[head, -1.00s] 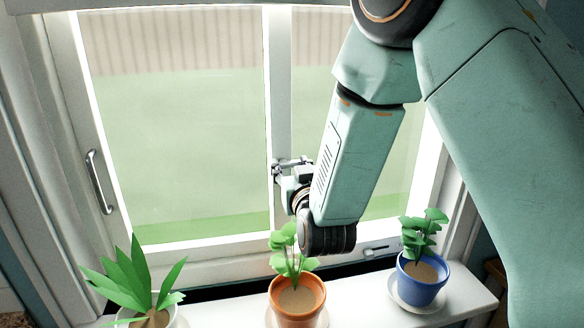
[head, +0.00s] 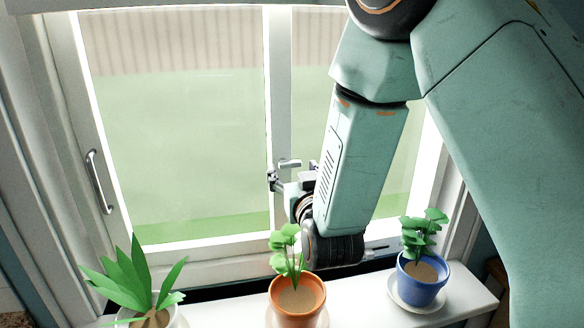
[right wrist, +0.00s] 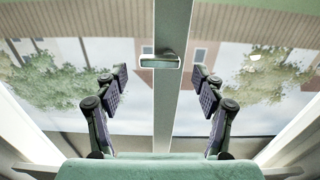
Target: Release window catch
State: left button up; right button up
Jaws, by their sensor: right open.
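The window catch (head: 290,163) is a small metal lever on the upright middle bar between the two panes. In the right wrist view the catch (right wrist: 160,62) lies crosswise over the bar, near the top centre. My right gripper (head: 292,175) is at the middle bar, just below and in front of the catch. Its two dark padded fingers, also in the right wrist view (right wrist: 160,88), are spread wide with nothing between them. The catch appears beyond the fingertips, apart from them. My right arm hides part of the right pane. My left gripper is not in view.
On the sill (head: 356,304) stand an orange pot (head: 297,305) with a plant, a blue pot (head: 422,288) and a leafy plant (head: 135,280) at the left. The orange pot is close below my wrist. A handle (head: 98,181) is on the left frame.

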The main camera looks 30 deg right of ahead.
jog(key=v, duration=0.5)
jog(key=shift+s, duration=0.15)
dwell(0.5)
